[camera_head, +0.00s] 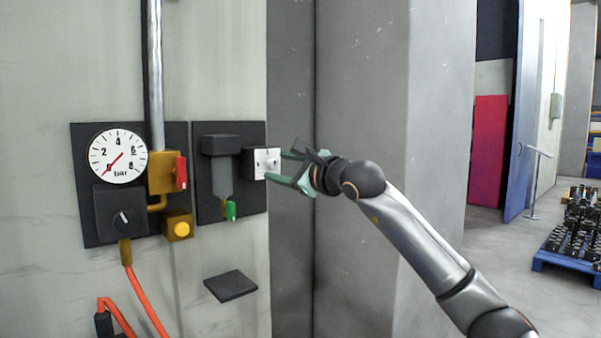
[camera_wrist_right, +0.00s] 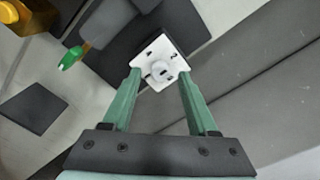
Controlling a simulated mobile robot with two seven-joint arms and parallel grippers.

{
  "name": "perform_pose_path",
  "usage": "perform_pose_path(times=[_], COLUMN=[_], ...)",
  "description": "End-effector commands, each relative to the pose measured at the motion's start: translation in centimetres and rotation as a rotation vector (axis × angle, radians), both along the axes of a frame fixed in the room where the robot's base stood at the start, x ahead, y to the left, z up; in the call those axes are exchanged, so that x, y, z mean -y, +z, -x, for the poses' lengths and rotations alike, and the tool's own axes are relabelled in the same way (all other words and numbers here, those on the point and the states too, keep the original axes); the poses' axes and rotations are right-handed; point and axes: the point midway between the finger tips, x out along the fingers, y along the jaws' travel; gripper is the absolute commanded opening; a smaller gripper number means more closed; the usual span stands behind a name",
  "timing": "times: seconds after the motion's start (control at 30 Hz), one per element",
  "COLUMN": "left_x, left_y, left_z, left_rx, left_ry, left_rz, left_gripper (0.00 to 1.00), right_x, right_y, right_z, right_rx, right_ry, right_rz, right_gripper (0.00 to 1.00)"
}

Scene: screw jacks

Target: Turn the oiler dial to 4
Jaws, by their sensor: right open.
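The oiler dial (camera_head: 266,163) is a white square face with a small round knob, on the right side of the oiler unit (camera_head: 222,172). In the right wrist view the dial (camera_wrist_right: 160,72) lies between and just beyond my fingertips, with small dark marks around its knob. My right gripper (camera_head: 290,168) is open, its green fingers pointing at the dial from the right. In the right wrist view the gripper (camera_wrist_right: 160,88) has nothing between its fingers. I cannot tell whether a fingertip touches the dial face. My left gripper is not in view.
A pressure gauge (camera_head: 117,156) with its needle near 0, a black knob (camera_head: 122,213), a red lever (camera_head: 181,172) and a yellow button (camera_head: 181,229) are left of the oiler. A green tap (camera_head: 231,211) hangs below it. A grey pillar (camera_head: 362,100) stands right of the panel.

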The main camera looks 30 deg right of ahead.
Motion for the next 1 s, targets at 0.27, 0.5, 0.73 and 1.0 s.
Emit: perform_pose_path(times=[0.27,0.5,0.73,1.0], left_x=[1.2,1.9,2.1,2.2], left_y=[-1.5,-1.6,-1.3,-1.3], left_z=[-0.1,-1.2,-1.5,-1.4], left_rx=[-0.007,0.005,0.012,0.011], left_ry=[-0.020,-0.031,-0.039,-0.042], left_rz=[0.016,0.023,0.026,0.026], left_gripper=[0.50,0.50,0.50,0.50], right_x=[0.9,1.5,1.6,1.6], right_y=[-0.4,-0.2,-0.1,0.0], right_z=[5.6,9.9,11.3,11.3], right_rx=[0.002,0.001,0.000,-0.001], right_ry=[-0.003,-0.002,-0.001,-0.001], right_rz=[0.003,0.002,-0.001,-0.001], right_gripper=[0.59,0.59,0.59,0.59])
